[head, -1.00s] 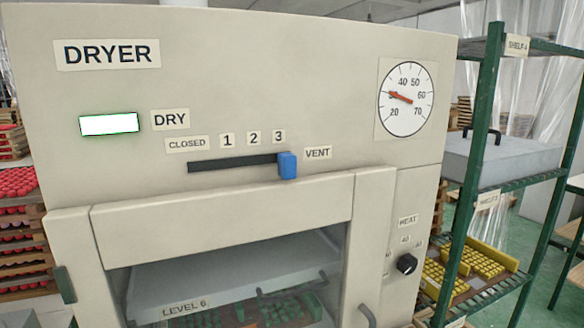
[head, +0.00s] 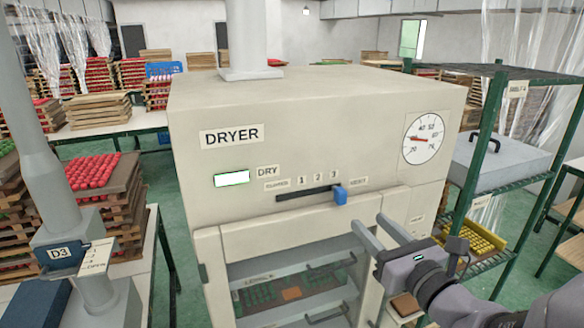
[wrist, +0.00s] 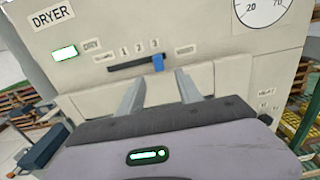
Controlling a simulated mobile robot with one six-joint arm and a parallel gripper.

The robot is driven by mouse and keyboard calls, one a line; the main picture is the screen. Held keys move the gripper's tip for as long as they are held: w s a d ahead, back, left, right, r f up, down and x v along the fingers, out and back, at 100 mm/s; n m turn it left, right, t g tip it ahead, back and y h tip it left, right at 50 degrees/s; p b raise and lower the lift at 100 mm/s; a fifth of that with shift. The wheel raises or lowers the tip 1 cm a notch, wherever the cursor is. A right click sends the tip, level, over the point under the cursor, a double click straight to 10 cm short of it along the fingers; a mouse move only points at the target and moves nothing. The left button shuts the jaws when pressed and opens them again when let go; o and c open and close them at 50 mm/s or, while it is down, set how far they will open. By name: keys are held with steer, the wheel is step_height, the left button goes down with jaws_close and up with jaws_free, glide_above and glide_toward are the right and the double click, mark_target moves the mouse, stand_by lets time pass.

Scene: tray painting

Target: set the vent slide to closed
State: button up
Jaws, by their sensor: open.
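The blue vent slide knob (head: 340,195) sits at the right end of its dark slot (head: 300,194), at the mark 3 beside the VENT label. The CLOSED label (head: 277,184) is at the slot's left end. The knob also shows in the wrist view (wrist: 158,63), above and between my two fingers. My gripper (head: 373,226) is open and empty, to the right of and below the knob in the head view, apart from it. In the wrist view my gripper (wrist: 158,84) points toward the dryer front.
The dryer (head: 330,110) has a lit DRY lamp (head: 231,179), a round dial (head: 423,138) and a glazed door below the slot. A green shelf rack (head: 485,150) stands close on the right. A grey post (head: 50,150) with a D3 sign stands at left.

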mark_target(343, 198)
steer(key=x, duration=1)
steer(key=shift+w+a+p, duration=0.3)
steer(key=shift+w+p, duration=0.05)
steer(key=shift+p, duration=0.05)
jaws_close()
stand_by(0.6)
